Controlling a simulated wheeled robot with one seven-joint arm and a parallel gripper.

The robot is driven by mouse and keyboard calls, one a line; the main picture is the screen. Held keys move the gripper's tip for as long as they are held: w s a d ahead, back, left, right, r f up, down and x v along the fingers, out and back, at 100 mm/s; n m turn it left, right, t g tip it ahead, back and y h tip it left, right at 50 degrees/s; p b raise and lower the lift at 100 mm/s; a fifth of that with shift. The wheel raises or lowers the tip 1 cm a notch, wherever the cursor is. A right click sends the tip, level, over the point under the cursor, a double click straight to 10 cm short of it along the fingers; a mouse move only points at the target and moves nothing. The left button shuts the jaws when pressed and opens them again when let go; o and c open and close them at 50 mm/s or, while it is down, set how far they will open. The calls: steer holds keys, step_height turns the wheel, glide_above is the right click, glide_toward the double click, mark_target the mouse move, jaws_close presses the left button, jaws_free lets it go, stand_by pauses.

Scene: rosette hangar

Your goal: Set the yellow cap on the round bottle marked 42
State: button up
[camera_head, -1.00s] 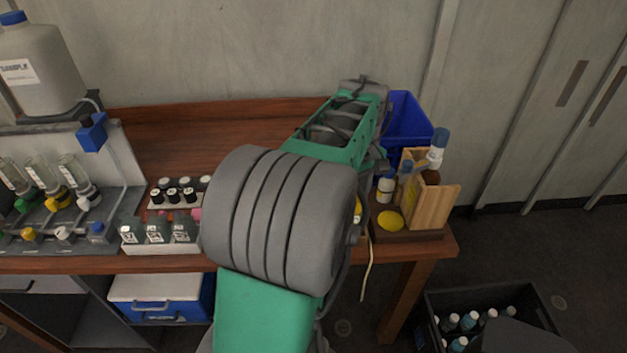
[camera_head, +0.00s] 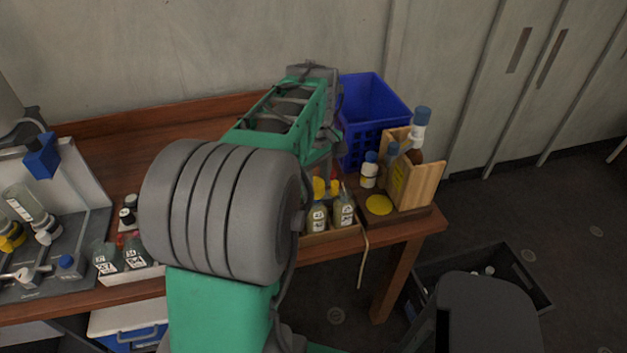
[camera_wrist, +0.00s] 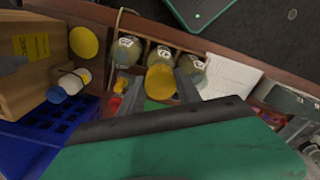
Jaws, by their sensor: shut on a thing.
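The yellow cap (camera_wrist: 160,82) is between the fingers of my gripper (camera_wrist: 160,88) in the wrist view, and the gripper is shut on it. Just beyond it stand several round bottles with pale number labels: a left one (camera_wrist: 127,50), a middle one (camera_wrist: 160,55) and a right one (camera_wrist: 194,73). I cannot read surely which is marked 42. The cap overlaps the middle bottle in the picture; I cannot tell whether they touch. In the head view two labelled bottles (camera_head: 317,217) (camera_head: 343,211) show at the table's front, and my arm hides the gripper's fingers.
A yellow disc (camera_head: 380,204) lies on a board beside a wooden holder (camera_head: 421,184) with bottles. A blue basket (camera_head: 373,112) stands behind. More labelled bottles (camera_head: 133,257) and a rack (camera_head: 40,245) are at left. A black crate (camera_head: 515,275) is on the floor.

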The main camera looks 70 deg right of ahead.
steer(key=shift+a+f, duration=0.1)
steer(key=shift+f, duration=0.35)
jaws_close()
steer(key=shift+f, duration=0.35)
stand_by(0.7)
stand_by(0.7)
steer(key=o, duration=1.3)
jaws_free()
steer(key=o, duration=0.4)
